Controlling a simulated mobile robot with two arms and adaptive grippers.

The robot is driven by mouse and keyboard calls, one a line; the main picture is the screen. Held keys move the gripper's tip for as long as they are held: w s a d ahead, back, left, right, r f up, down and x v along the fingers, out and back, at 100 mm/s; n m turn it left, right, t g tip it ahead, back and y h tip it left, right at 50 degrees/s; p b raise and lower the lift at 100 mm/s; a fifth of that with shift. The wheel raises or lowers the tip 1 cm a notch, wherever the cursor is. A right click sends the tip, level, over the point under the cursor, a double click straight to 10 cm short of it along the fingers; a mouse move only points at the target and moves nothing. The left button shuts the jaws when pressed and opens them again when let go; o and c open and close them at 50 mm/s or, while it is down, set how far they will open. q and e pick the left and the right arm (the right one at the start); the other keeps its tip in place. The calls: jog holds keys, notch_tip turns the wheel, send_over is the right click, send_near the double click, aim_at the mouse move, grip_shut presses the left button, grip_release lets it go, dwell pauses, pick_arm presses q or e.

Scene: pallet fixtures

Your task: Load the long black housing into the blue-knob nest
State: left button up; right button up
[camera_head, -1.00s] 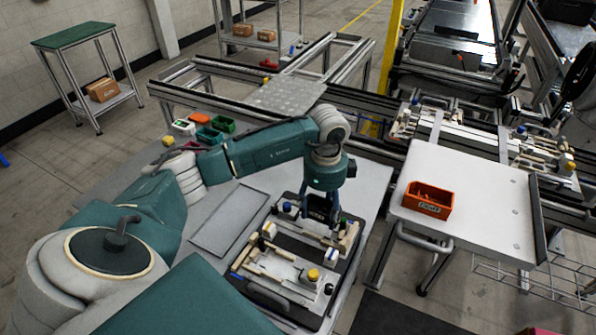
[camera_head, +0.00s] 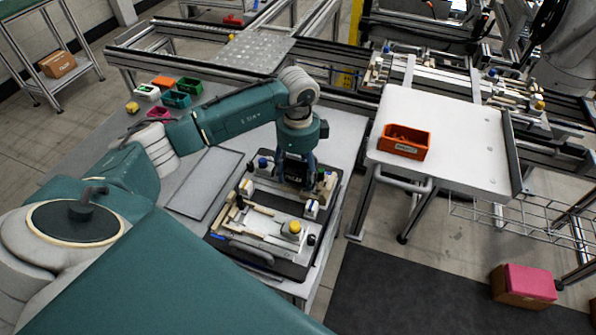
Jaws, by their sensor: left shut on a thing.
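My left gripper (camera_head: 295,183) points down over the far end of the fixture pallet (camera_head: 250,255) on the grey table. It is shut on the black housing (camera_head: 294,172), a dark piece mostly hidden between the fingers. The blue knob (camera_head: 262,163) of the far nest is just left of the gripper. The housing is at or just above this nest; I cannot tell whether it touches. The near nest has a yellow knob (camera_head: 294,227) and shows no housing. My right gripper is not in view.
An empty grey tray outline (camera_head: 205,184) lies left of the pallet. Small coloured bins (camera_head: 176,99) stand at the table's far left. An orange bin (camera_head: 404,142) sits on the white side table (camera_head: 455,150) to the right. A pink-topped box (camera_head: 525,284) is on the floor.

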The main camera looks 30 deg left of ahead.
pick_arm(q)
jog(key=shift+f, duration=0.15)
dwell(0.4)
jog(key=shift+f+b, duration=0.65)
jog(key=shift+f, duration=0.2)
jog(key=o, duration=1.3)
jog(key=shift+r, duration=0.1)
notch_tip(320, 180, up, 12)
